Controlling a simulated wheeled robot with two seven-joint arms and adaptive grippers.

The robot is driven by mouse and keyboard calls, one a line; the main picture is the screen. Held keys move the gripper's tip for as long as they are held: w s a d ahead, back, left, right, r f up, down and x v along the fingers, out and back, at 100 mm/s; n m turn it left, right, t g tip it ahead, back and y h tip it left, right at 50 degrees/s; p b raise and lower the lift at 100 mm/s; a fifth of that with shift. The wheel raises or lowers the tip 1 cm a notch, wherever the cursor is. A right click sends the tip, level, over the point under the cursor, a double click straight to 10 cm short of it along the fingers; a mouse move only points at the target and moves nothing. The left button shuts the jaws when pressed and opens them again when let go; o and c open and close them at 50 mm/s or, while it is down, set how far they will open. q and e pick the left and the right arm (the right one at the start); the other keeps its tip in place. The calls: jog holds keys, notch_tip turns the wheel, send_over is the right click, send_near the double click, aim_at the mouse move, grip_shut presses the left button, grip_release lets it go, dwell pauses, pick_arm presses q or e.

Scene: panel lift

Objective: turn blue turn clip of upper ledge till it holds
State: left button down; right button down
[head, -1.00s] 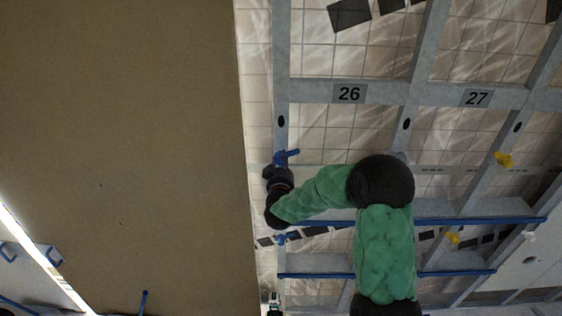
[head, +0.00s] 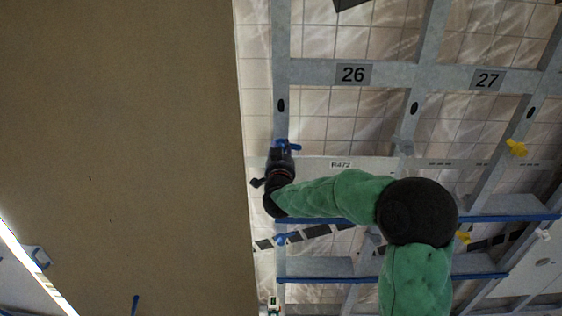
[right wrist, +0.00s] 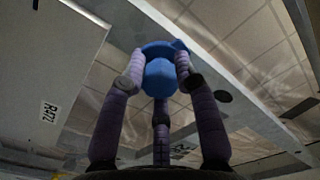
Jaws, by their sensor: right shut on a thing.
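The blue turn clip (head: 288,145) sits on the grey upright below the plate marked 26 in the head view. My right gripper (head: 281,153) reaches up to it from below. In the right wrist view the blue clip (right wrist: 160,70) lies between the fingertips of the right gripper (right wrist: 160,76), which is shut on it. The clip's handle points to the right in the head view. The fingers hide part of the clip. A second blue clip (head: 282,239) is lower on the same upright. My left gripper is not in view.
A large brown panel (head: 120,150) fills the left of the head view, close beside my right gripper. Blue-edged ledges (head: 330,280) cross the rack below my arm. Yellow clips (head: 516,148) are on an upright farther right.

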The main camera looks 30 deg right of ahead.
jog(key=m+b, duration=1.2)
jog(key=b, duration=0.1)
jog(key=shift+f, duration=0.1)
jog(key=m+b, duration=0.3)
jog(key=m, duration=0.1)
jog(key=shift+m+b, duration=0.9)
jog(key=c, duration=1)
grip_release()
jog(key=shift+o, duration=0.2)
